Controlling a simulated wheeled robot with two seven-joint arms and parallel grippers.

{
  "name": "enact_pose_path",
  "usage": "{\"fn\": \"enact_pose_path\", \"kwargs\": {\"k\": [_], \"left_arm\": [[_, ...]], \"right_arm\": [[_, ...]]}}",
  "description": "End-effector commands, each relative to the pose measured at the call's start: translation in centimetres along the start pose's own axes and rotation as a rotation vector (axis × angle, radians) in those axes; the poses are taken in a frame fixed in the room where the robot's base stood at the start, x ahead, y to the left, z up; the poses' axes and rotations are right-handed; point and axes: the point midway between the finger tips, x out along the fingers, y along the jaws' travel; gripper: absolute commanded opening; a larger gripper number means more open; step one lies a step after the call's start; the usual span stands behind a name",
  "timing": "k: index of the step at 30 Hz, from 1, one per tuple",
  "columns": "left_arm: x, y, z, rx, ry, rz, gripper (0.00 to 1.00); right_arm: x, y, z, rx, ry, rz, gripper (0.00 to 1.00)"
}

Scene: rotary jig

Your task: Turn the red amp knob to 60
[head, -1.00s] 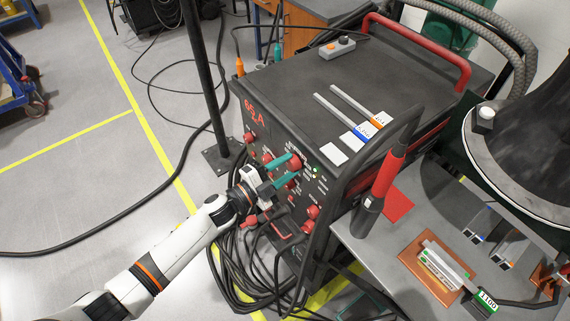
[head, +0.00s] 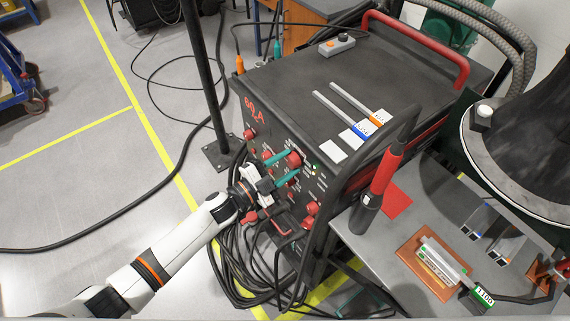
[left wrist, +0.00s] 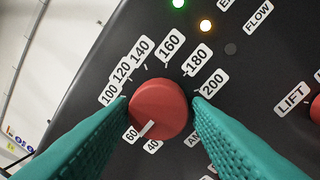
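The red amp knob (left wrist: 160,107) fills the middle of the left wrist view. Its white pointer mark points down-left at the 60 label (left wrist: 131,133). In the head view the knob (head: 294,160) sits on the front panel of the black welder (head: 285,95), whose red display (head: 255,110) reads 60 A. My left gripper (head: 290,167) has teal fingers on either side of the knob. The left wrist view shows the fingertips (left wrist: 160,98) around it with thin gaps at both sides, so it looks slightly open. My right gripper is not seen.
Other red knobs (head: 312,208) and black cables lie close below and beside the arm. A grey table (head: 395,235) with a red-handled torch (head: 386,175) stands at right. A dark pole (head: 205,80) stands left of the welder.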

Motion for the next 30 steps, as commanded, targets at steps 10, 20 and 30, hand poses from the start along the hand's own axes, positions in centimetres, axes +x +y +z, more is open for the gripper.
{"fn": "enact_pose_path", "kwargs": {"k": [10,20,30], "left_arm": [[0.0,0.0,0.0,0.001,0.0,0.0,0.6],[-4.4,-0.3,-0.3,0.0,0.002,-0.002,0.6],[-10.7,-0.3,-0.2,-0.001,0.001,-0.002,0.6]], "right_arm": [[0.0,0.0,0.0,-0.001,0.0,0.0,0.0],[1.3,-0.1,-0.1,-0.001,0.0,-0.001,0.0],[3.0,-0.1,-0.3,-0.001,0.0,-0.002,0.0]]}}
